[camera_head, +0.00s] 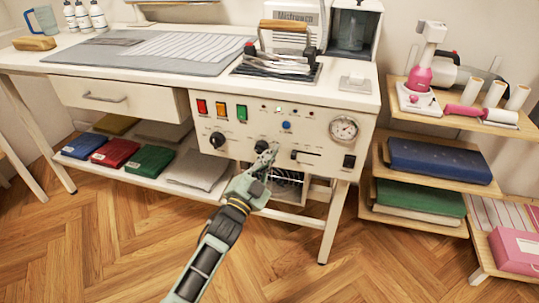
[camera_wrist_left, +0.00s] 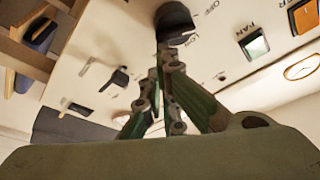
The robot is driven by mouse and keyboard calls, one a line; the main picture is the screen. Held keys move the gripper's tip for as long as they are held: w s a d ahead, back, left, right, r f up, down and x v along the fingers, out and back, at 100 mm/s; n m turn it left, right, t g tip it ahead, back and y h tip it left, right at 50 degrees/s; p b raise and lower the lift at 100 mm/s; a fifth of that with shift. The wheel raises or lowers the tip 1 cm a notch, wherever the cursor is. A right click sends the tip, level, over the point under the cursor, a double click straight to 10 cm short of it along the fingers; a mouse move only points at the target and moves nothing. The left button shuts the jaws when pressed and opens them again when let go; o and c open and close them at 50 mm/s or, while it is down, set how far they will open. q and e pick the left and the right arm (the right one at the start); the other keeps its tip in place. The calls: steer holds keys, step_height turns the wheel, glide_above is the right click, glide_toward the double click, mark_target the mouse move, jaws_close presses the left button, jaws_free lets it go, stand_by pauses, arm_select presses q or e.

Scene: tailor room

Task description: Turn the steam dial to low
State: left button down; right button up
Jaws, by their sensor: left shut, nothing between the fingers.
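My left gripper (camera_head: 269,154) is at the right-hand dial (camera_head: 261,146). In the left wrist view this black dial (camera_wrist_left: 174,20) is at the top, beside "OFF" and "LOW" markings. The left fingers (camera_wrist_left: 164,62) are shut with nothing between them. Their tips are at the dial's lower edge; I cannot tell whether they touch it. The dial's pointer setting is unclear. The other black dial (camera_head: 217,139) is left of it. My right gripper is not in view.
Red, orange and green buttons (camera_head: 221,109) sit above the dials. A wooden shelf (camera_head: 400,183) stands further right. The floor in front is clear.

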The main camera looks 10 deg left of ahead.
arm_select(q)
steer(key=shift+f+m+h+p, duration=0.15)
steer(key=shift+m+h+p, duration=0.2)
steer(key=shift+m, duration=0.35)
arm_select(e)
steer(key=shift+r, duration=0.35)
arm_select(q)
step_height(320, 180, down, 3)
steer(key=m+g+p, duration=0.1)
steer(key=m+p, duration=0.1)
steer(key=m, duration=0.2)
steer(key=m+g+h+p, duration=0.1)
steer(key=m+g, duration=0.1)
steer(key=m, duration=0.2)
steer(key=shift+a+m+p, duration=0.1)
steer(key=shift+m+p, duration=0.2)
steer(key=shift+p, duration=0.05)
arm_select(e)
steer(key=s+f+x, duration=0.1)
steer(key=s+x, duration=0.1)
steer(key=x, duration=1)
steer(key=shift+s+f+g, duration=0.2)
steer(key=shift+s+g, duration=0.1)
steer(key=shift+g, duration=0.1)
arm_select(q)
steer(key=shift+f, duration=0.2)
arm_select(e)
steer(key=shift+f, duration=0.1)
